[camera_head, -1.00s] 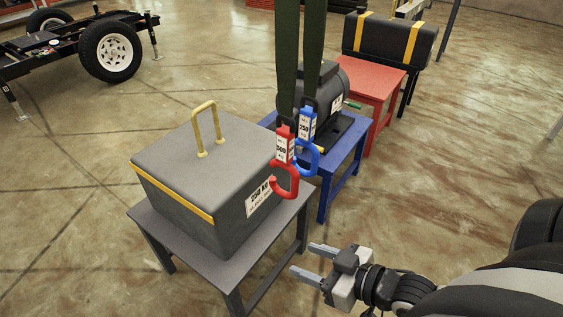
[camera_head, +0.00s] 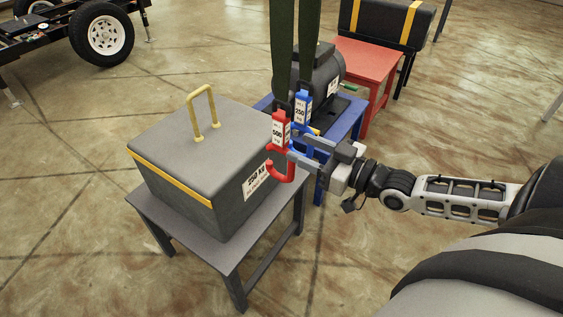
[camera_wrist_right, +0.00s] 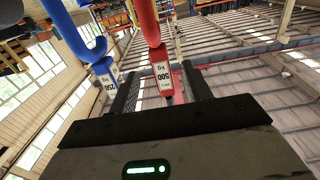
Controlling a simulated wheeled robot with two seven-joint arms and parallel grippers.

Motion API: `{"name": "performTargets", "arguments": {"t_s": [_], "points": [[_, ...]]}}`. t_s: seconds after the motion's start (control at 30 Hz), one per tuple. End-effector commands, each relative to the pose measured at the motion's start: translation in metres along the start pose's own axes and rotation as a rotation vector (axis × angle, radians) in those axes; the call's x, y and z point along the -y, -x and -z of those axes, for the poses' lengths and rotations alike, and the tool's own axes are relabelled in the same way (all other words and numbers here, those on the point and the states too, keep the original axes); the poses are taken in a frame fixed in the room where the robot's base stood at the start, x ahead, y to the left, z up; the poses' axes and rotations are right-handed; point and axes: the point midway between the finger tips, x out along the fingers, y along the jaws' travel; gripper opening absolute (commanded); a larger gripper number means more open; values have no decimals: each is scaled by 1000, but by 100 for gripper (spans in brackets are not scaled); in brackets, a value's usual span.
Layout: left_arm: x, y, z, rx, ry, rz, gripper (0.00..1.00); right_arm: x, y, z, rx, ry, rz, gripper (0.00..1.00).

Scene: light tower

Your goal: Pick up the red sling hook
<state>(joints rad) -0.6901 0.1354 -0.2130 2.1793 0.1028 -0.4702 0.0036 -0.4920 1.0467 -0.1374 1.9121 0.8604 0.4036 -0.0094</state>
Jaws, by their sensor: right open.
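The red sling hook (camera_head: 280,170), with a white 500 kg label, hangs from a dark green strap (camera_head: 284,50) beside the grey box. The blue hook (camera_wrist_right: 85,35) is outside the fingers, on the left. My left gripper is not in view.
The grey box (camera_head: 205,165) with a yellow handle stands on a grey table (camera_head: 262,228) just left of the hooks. A dark motor (camera_head: 318,82) on a blue table (camera_head: 350,128) is close behind. A red table (camera_head: 372,62) stands farther back. Floor at front is clear.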

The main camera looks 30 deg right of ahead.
Motion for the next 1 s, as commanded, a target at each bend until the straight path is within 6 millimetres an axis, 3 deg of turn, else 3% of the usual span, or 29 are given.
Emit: {"name": "performTargets", "arguments": {"t_s": [0.27, 0.6, 0.97, 1.0], "points": [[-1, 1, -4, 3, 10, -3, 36, 0, -17, 1, -1, 0, 1, 49], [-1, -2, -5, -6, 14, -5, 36, -1, -58, 6, -2, 0, 1, 49], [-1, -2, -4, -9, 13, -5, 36, 0, -65, 6, 2, 0, 2, 49], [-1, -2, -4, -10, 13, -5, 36, 0, -65, 6, 1, 0, 2, 38]]}}
